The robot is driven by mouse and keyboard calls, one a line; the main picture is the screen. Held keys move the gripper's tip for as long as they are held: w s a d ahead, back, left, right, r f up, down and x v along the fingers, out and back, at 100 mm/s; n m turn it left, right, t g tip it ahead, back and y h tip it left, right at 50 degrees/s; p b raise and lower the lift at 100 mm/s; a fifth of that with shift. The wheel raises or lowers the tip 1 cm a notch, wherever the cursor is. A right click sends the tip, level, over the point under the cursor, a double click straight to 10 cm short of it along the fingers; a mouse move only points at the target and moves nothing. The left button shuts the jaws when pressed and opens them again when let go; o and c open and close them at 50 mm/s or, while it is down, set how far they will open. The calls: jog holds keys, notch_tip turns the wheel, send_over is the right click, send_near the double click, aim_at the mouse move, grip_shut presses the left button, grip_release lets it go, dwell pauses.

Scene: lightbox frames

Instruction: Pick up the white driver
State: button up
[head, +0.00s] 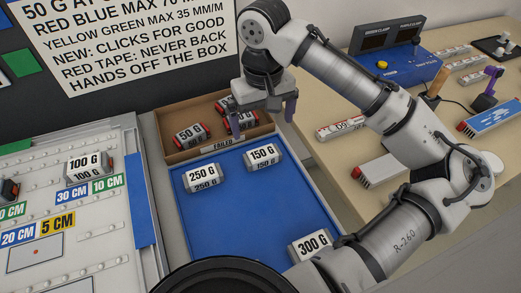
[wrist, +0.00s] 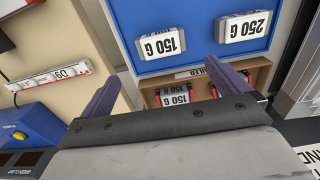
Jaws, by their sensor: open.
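No single thing is plainly marked as the white driver. White blocks lie in the blue tray (head: 255,215): 250 G (head: 201,178), 150 G (head: 262,156) and 300 G (head: 311,245). The 150 G block (wrist: 161,43) and 250 G block (wrist: 243,26) also show in the wrist view. A white block with reddish ends (head: 340,129) and a white piece with a red end (head: 375,169) lie on the right table. My gripper (head: 262,115) is open and empty, above the cardboard box's right part. Its purple fingers (wrist: 168,80) stand wide apart.
The cardboard box (head: 180,156), labelled FAILED, holds several red-ended weight blocks. A white rack (head: 100,255) with a 100 G block (head: 88,165) stands left. A blue console (head: 405,68) and a blue red-ended piece (head: 490,118) are on the right table. The tray's middle is clear.

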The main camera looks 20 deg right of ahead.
send_over(262, 153)
notch_tip(262, 153, down, 5)
jog(key=shift+w+d+f, duration=0.1)
jog(key=shift+d+f, duration=0.05)
jog(key=shift+f+p, duration=0.8)
jog(key=shift+f, duration=1.9)
jog(key=c, duration=1)
